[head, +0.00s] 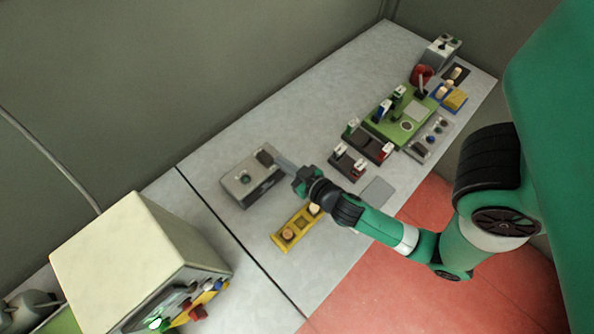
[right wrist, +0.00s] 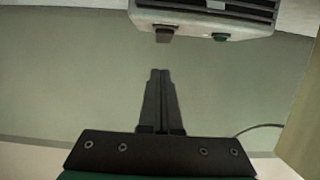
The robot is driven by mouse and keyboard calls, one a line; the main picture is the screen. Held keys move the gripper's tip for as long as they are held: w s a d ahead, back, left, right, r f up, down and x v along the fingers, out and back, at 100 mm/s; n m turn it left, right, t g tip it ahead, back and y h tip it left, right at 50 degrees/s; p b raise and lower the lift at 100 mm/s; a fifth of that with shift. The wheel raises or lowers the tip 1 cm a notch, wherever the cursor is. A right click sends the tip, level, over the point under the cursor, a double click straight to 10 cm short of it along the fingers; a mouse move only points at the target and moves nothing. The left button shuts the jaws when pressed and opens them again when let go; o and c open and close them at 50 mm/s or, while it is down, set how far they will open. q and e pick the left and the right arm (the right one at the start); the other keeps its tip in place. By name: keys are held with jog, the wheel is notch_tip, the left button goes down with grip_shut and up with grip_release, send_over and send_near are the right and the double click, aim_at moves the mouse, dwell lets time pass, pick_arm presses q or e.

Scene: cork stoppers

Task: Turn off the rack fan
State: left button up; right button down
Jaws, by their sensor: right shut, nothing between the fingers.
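A grey box (head: 236,185), which looks like the rack fan, stands on the table left of my right gripper. It has a round green part (head: 245,178) and a dark block (head: 265,157) at its right end. In the right wrist view a pale vented box (right wrist: 245,25) shows at the top, with a dark brown switch-like part (right wrist: 165,32) and a green button (right wrist: 220,37). My right gripper (head: 276,157) is shut and empty, its tips close to the dark block. In the right wrist view the fingertips (right wrist: 160,72) are apart from the brown part. My left gripper is not in view.
A yellow tray (head: 299,228) with round pieces lies below my right gripper. A cream cabinet (head: 130,255) stands at lower left. A green board (head: 402,125) and dark blocks (head: 347,162) lie to the right. The table behind the grey box is clear.

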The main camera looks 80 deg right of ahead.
jog(key=s+a+b, duration=0.2)
jog(key=s+a, duration=0.1)
jog(key=s, duration=0.2)
jog(key=shift+a+r, duration=0.15)
jog(key=shift+a, duration=0.05)
